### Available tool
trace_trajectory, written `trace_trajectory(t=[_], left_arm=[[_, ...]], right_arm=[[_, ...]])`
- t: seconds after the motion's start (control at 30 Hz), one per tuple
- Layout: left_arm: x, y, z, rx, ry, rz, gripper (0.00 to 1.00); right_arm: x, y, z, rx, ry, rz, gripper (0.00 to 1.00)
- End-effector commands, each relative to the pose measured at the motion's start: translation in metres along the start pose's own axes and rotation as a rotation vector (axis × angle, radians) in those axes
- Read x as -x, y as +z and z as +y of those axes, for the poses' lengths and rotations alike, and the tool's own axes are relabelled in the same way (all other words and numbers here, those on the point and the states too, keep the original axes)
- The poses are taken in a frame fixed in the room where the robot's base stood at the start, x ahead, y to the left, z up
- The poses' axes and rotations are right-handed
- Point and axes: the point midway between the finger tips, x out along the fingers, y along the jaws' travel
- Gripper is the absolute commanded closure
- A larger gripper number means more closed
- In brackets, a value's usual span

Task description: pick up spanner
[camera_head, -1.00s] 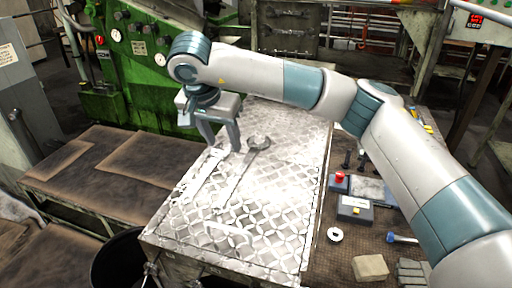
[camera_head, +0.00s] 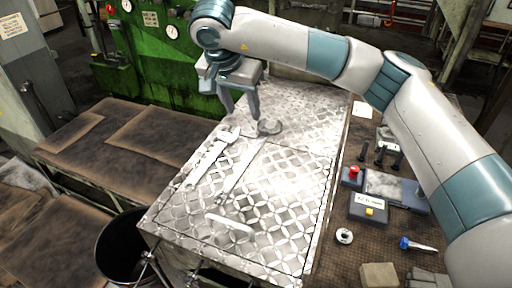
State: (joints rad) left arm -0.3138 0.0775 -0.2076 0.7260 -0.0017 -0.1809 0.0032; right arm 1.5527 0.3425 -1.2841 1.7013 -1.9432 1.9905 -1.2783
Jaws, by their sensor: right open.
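Two metal spanners lie on the diamond-plate bench top. The right-hand spanner (camera_head: 240,170) has a dark ring-like head at its far end. The left-hand spanner (camera_head: 208,160) is pale and blends with the plate. My right gripper (camera_head: 242,120) points down, open, at the far end of the spanners. One fingertip is by the right-hand spanner's head and the other is above the left-hand spanner's head. I cannot tell whether either touches. My left gripper is not in view.
At right, a dark work surface holds a device with a red button (camera_head: 354,172), a metal ring (camera_head: 344,236), a blue-headed bolt (camera_head: 416,245) and a tan block (camera_head: 379,275). A black bin (camera_head: 118,245) stands at lower left. A green machine (camera_head: 170,75) stands behind.

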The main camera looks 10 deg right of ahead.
Motion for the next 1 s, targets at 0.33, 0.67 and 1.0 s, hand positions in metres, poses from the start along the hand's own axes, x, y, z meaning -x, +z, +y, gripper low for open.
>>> trace_trajectory(t=[0.33, 0.67, 1.0], left_arm=[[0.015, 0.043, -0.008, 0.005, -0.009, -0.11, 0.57], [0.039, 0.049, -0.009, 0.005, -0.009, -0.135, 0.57], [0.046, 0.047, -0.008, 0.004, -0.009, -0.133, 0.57]], right_arm=[[-0.035, 0.0, 0.001, 0.0, 0.003, -0.004, 0.54], [-0.092, 0.0, 0.001, 0.0, 0.003, -0.004, 0.54], [-0.12, 0.0, 0.001, 0.001, 0.001, -0.001, 0.54]])
